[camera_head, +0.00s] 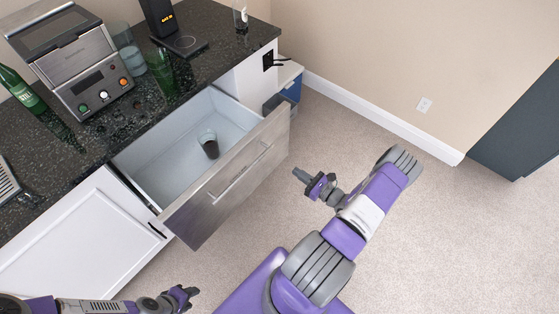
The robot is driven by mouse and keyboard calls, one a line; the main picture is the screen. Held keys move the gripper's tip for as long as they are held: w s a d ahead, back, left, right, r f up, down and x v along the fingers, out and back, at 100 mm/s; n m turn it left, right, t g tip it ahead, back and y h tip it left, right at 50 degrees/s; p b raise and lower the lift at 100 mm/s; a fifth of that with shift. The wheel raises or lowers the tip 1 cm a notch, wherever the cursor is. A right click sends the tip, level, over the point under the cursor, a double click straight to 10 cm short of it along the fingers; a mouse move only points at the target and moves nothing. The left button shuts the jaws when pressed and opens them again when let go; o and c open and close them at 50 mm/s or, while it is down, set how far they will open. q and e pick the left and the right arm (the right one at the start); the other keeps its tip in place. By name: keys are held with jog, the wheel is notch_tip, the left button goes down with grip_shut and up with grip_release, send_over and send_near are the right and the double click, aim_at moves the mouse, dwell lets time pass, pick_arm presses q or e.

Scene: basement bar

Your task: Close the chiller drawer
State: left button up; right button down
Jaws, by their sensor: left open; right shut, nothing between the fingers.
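The chiller drawer (230,192) stands pulled out from under the dark counter, with a brushed metal front and a bar handle (240,174). Its pale inside shows a dark cup (208,144). My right gripper (301,175) is shut and empty, in front of the drawer's right end and apart from it in the picture. My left gripper (194,294) is open and empty at the bottom of the view, below the drawer front.
The speckled dark counter (123,132) carries a grill machine (85,75), a green bottle (20,90), glasses and a black device (160,18). A white cabinet (85,235) is left of the drawer. Carpet (450,230) is clear to the right.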

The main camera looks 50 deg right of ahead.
jog(key=w+a+b, duration=0.1)
jog(key=w+b, duration=0.1)
jog(key=w, duration=1.1)
jog(key=shift+w, duration=0.35)
